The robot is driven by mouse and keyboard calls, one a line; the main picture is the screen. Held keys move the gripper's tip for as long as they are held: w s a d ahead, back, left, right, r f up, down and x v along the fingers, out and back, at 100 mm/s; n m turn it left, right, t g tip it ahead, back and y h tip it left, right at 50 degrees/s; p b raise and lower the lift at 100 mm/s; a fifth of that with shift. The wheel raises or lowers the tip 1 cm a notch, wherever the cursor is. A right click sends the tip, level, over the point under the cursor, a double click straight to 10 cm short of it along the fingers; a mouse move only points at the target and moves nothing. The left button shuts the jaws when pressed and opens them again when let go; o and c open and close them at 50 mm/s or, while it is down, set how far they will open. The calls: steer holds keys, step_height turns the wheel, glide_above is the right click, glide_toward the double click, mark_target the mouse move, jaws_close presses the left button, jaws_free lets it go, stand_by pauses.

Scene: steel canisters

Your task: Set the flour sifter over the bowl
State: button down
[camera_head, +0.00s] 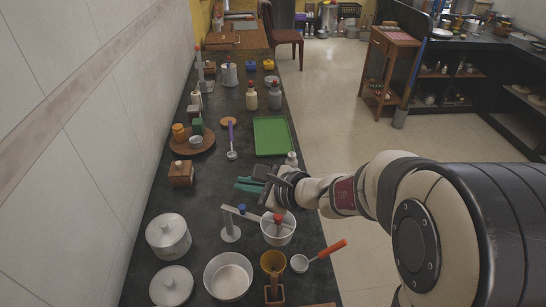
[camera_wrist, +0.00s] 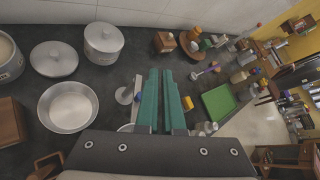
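A wide steel bowl (camera_head: 228,279) sits open near the front of the dark counter, and it also shows in the wrist view (camera_wrist: 68,106). What looks like the flour sifter, a pale steel cup (camera_head: 279,238) with a red knob, stands to the right of and behind the bowl. It is apart from the bowl; in the wrist view it is mostly hidden below my gripper. My gripper (camera_head: 248,184) is above the counter, beyond the cup. Its teal fingers (camera_wrist: 161,100) are a narrow gap apart, with nothing seen between them.
A pale stand (camera_head: 231,234) with a bar reaching toward the cup is close by. Lidded steel canisters (camera_head: 168,237) are at the left. A green board (camera_head: 272,136) lies farther back.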

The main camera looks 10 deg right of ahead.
steer(key=s+a+f+n+g, duration=0.1)
steer(key=a+f+n+g, duration=0.15)
steer(key=n, duration=0.45)
steer(key=n+g+h, duration=0.3)
steer(key=n+h, duration=0.5)
steer(key=n, duration=0.6)
glide_above(257, 219)
steer(key=w+d, duration=0.3)
steer(key=d, duration=0.1)
step_height(257, 219, down, 9)
steer(key=s, duration=0.1)
steer(key=shift+d+r+n, duration=0.2)
steer(key=shift+d+n, duration=0.1)
steer(key=shift+d, duration=0.05)
steer(key=shift+t+h, duration=0.25)
steer(key=shift+h, duration=0.05)
